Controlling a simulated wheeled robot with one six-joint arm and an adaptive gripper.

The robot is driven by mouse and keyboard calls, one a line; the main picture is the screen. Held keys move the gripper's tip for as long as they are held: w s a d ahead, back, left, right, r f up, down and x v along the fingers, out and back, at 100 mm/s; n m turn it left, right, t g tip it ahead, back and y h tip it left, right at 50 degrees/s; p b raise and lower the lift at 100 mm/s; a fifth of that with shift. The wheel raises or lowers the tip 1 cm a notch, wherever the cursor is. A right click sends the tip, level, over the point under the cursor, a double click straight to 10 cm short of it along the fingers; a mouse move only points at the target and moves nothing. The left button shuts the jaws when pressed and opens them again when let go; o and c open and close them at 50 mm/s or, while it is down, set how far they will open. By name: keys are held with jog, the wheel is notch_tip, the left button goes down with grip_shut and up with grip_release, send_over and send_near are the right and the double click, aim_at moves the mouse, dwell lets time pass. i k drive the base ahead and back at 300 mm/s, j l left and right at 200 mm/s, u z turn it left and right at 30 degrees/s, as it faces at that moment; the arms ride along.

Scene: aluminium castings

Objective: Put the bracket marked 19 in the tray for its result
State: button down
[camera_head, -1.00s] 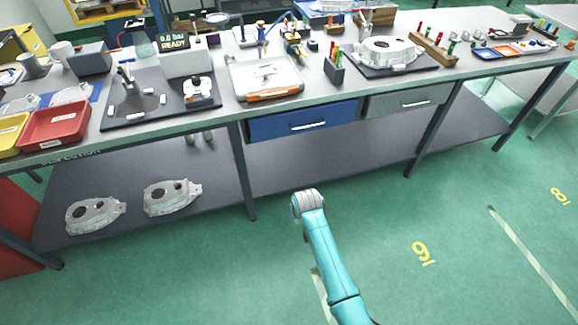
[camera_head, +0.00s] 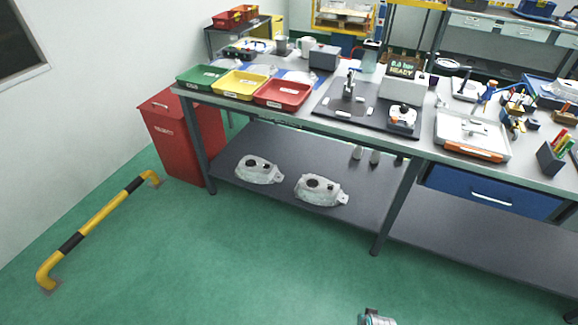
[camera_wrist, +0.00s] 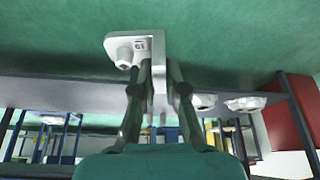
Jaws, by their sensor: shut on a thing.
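In the wrist view my gripper (camera_wrist: 158,88) is shut on a pale metal bracket (camera_wrist: 122,40). The bracket has a plate, a round boss and a label reading 19, seen upside down. The fingers hide part of it. In the head view only a piece of my arm shows at the bottom edge; the gripper and bracket are not visible there. A green tray (camera_head: 190,84), a yellow tray (camera_head: 222,92) and a red tray (camera_head: 290,106) stand in a row at the bench's left end. Their front labels are too small to read.
A dark plate with a fixture (camera_head: 345,111) and a display reading READY (camera_head: 402,70) stand right of the trays. Two castings (camera_head: 258,171) lie on the lower shelf. A red bin (camera_head: 180,135) and a yellow-black rail (camera_head: 100,222) stand left. The floor before the bench is clear.

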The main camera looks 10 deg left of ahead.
aim_at(230, 88)
jog(key=i+l+u, duration=0.2)
jog(key=u, duration=0.2)
jog(key=i+l+u, duration=0.3)
jog(key=u, duration=0.15)
jog(key=i+l+u, duration=0.2)
jog(key=l+u, duration=0.2)
